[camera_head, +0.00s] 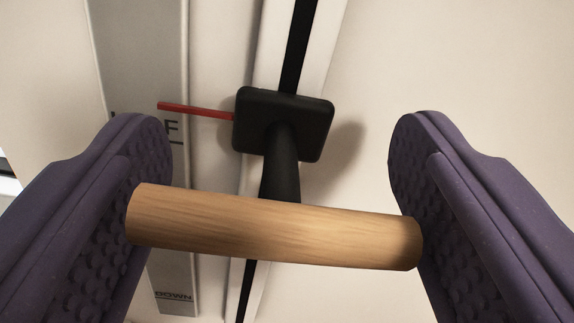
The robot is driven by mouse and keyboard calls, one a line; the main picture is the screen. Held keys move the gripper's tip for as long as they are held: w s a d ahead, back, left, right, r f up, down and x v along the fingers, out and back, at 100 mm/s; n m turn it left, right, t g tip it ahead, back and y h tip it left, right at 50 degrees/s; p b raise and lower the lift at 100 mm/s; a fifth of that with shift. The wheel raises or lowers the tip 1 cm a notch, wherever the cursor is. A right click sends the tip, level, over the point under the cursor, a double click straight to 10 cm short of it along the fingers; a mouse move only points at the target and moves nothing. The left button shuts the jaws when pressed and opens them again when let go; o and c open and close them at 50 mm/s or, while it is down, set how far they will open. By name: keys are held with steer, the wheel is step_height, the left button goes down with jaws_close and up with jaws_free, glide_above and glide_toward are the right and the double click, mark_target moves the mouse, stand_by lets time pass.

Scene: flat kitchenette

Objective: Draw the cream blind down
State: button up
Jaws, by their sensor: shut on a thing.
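My gripper (273,228) has two purple, studded fingers, one at each end of a wooden bar handle (275,226), and is shut on it. The handle lies nearly level, tilted slightly down to the right. A black stem joins it to a black square slider block (283,124), which sits on a dark vertical slot (299,45). A red pointer (195,110) reaches left from the block to a grey scale plate (140,40). It lies just above a partly hidden word ending in F. The cream blind cannot be made out for certain.
The word DOWN (174,296) is printed near the plate's lower end. The slot runs on above and below the block along a pale strip. The plain cream surface (460,70) to the right is clear.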

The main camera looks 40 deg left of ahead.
step_height(320, 180, down, 14)
steer(key=b, duration=1.1)
steer(key=shift+s+r, duration=0.1)
steer(key=shift+r, duration=0.15)
steer(key=shift+a, duration=0.1)
steer(key=o, duration=1.3)
steer(key=shift+r, duration=0.1)
glide_toward(239, 293)
steer(key=shift+p+v, duration=0.3)
steer(key=shift+v, duration=0.6)
